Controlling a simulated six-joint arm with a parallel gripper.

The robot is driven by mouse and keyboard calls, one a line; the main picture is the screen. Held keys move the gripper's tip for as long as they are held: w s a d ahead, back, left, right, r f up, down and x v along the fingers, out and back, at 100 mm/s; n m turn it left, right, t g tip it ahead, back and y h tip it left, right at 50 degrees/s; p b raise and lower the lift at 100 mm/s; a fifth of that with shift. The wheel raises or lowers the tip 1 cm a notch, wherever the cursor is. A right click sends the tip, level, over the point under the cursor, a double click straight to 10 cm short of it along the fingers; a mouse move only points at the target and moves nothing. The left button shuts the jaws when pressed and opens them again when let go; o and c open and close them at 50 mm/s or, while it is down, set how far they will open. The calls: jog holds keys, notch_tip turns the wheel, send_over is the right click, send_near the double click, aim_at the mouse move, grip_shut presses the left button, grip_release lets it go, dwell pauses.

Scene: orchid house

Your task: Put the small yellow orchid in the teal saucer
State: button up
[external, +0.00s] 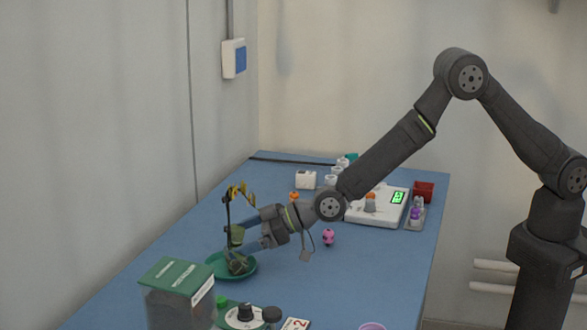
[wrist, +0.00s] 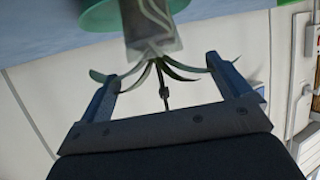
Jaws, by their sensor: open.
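The small yellow orchid (external: 241,190) stands roughly upright, its clear pot (external: 237,266) within the teal saucer (external: 250,270) in the external view. The wrist view shows its pot (wrist: 150,27), spreading leaves and dark stem from close up, with the saucer (wrist: 100,18) behind the pot. My gripper (external: 238,237) reaches in from the right at the height of the leaves and upper pot. In the wrist view my gripper (wrist: 161,68) is open, with its fingers apart on either side of the plant. Leaf tips overlap the fingers; I cannot tell whether they touch.
A pink ball-like item (external: 328,237) lies right of my gripper. A white scale (external: 375,208), a red container (external: 424,191) and small pots stand farther back.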

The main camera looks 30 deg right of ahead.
jog(key=v, duration=1)
jog(key=shift+d, duration=0.2)
jog(key=x, duration=1.2)
jog(key=shift+r, duration=0.1)
jog(key=shift+o, duration=0.7)
